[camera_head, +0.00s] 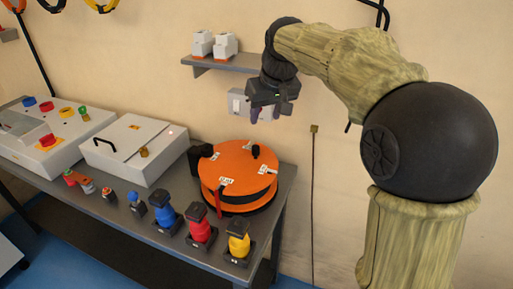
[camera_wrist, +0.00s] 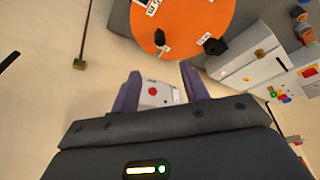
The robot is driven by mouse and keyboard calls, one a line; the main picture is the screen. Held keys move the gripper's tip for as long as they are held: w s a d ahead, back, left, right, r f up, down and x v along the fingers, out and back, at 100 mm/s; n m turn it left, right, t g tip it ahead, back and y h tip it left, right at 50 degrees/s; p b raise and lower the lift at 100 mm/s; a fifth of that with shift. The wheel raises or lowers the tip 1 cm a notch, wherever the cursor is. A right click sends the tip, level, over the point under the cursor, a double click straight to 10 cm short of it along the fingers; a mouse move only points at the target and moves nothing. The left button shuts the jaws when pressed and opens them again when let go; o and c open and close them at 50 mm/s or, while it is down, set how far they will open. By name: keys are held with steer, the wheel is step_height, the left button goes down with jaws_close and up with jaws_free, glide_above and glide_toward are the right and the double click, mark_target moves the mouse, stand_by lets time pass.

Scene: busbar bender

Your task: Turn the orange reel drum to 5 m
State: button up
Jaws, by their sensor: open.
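The orange reel drum (camera_head: 237,170) lies flat on the grey bench, its round orange top carrying several white labels and a black knob (camera_head: 256,151). A red pointer strip (camera_head: 218,203) hangs at its front edge. In the wrist view the drum (camera_wrist: 182,22) shows at the top, with the knob (camera_wrist: 160,38) and labels, whose text is too small to read surely. My gripper (camera_head: 265,114) is open and empty, above and behind the drum near the wall. In the wrist view my gripper's two fingers (camera_wrist: 158,88) stand apart, with no drum part between them.
Blue (camera_head: 166,216), red (camera_head: 201,228) and yellow (camera_head: 238,241) connectors stand along the bench's front. A white box with a handle (camera_head: 128,150) and a control panel (camera_head: 47,134) stand left. A wall shelf (camera_head: 222,65) and a switch box (camera_head: 238,104) are close to my gripper.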

mark_target(257, 147)
steer(key=b+x, duration=0.1)
steer(key=x, duration=1.5)
steer(key=shift+s, duration=0.1)
steer(key=shift+d, duration=0.1)
jaws_close()
